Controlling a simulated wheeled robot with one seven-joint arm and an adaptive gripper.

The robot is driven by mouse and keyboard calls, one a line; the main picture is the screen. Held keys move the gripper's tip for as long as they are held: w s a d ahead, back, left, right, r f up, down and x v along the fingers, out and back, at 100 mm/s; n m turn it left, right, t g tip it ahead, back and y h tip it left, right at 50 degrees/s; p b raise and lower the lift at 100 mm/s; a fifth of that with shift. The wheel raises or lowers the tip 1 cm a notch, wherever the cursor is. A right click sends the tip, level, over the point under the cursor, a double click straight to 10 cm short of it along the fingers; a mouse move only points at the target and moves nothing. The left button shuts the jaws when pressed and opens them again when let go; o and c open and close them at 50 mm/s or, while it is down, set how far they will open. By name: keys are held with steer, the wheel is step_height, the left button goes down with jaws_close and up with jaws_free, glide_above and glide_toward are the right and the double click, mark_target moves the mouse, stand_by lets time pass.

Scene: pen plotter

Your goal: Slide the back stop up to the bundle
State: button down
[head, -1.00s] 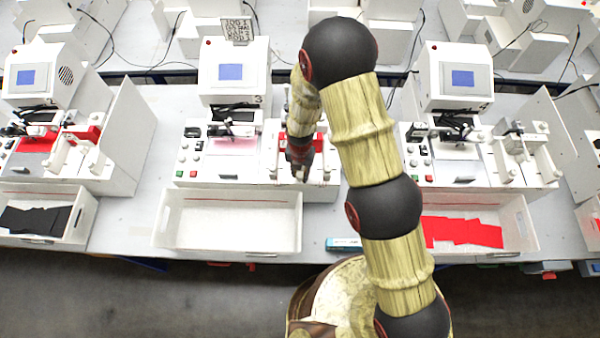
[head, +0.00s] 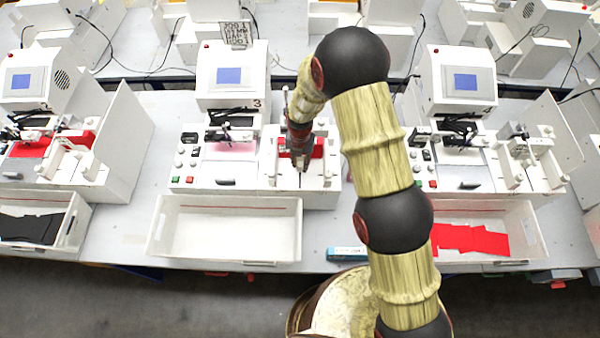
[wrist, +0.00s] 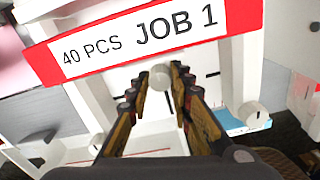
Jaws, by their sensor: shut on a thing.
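The bundle (wrist: 150,38) is a red stack with a white band reading "40 PCS JOB 1", across the top of the wrist view. My gripper (wrist: 160,80) is shut on a round white knob (wrist: 160,74), seemingly the back stop's, just on the near side of the bundle. In the head view my gripper (head: 302,163) points down into the machine's right-hand bay. The rest of the back stop is mostly hidden by the fingers.
Another white post (wrist: 248,114) stands right of my gripper in the wrist view. White walls flank the bay. An empty white tray (head: 230,228) stands in front of the machine. A blue box (head: 346,254) lies on the table right of it.

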mark_target(300, 164)
steer(key=c, duration=1.6)
jaws_free()
step_height(300, 164, up, 12)
